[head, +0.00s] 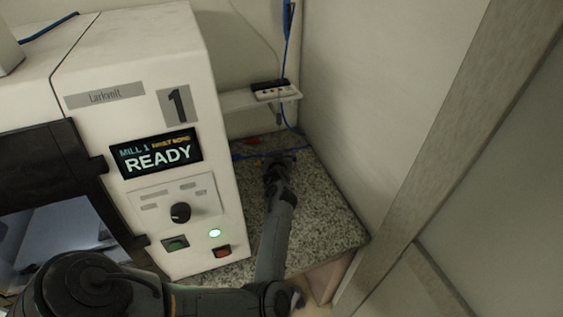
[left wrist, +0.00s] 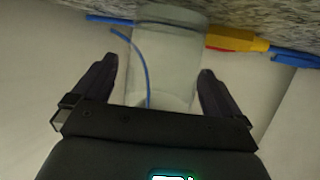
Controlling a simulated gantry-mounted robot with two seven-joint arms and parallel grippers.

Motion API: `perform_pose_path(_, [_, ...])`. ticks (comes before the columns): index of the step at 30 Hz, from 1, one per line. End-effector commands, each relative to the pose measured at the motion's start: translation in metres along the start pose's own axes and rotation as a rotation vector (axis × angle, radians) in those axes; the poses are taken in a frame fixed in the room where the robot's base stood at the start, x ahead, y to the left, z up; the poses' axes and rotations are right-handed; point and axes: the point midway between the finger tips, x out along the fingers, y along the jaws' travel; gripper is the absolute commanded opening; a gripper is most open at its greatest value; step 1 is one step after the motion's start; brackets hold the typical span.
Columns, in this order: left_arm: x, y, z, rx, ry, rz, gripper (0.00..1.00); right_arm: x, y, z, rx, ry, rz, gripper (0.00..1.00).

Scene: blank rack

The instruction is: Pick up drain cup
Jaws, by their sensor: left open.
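The drain cup (left wrist: 170,45) is a clear cylinder in the left wrist view, its base toward the speckled counter at the top of that picture. My left gripper (left wrist: 156,68) is open, with one finger on each side of the cup. Gaps show between both fingers and the cup wall. A thin blue tube (left wrist: 136,50) runs over, behind or into the cup; I cannot tell which. In the head view my left gripper (head: 277,168) is low at the back of the granite counter, and I cannot make out the cup there. My right gripper is not in view.
The white mill (head: 225,130) with a READY screen stands left of the arm. A wall (head: 335,110) closes the right side. A yellow and red fitting (left wrist: 238,40) lies beside the cup on a blue line. A small shelf (head: 240,101) holds a power strip. The counter's front (head: 325,225) is clear.

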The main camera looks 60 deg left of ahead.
Motion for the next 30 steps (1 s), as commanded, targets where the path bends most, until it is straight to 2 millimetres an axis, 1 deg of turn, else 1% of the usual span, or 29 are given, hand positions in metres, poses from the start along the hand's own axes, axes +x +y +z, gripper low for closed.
perform_pose_path(6, [0.0003, -0.0001, -0.0004, 0.0, -0.001, 0.0, 1.0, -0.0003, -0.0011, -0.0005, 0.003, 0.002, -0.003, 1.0])
perform_pose_path(7, [0.0003, -0.0001, -0.0004, 0.0, -0.001, 0.0, 0.98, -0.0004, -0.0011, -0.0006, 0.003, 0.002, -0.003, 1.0])
perform_pose_path(18, [0.0002, -0.0001, -0.0007, 0.0, 0.0, 0.0, 0.42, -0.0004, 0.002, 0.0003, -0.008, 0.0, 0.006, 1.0])
perform_pose_path(19, [0.0002, -0.0001, -0.0007, 0.0, 0.0, 0.0, 0.4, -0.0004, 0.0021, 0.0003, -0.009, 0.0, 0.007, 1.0])
perform_pose_path(26, [-0.0001, 0.0, -0.0015, 0.0, 0.001, 0.0, 0.4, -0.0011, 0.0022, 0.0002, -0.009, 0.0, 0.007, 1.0])
perform_pose_path(30, [-0.0013, 0.0005, -0.0049, 0.0, 0.001, 0.0, 0.4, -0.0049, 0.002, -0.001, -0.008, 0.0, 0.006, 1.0])
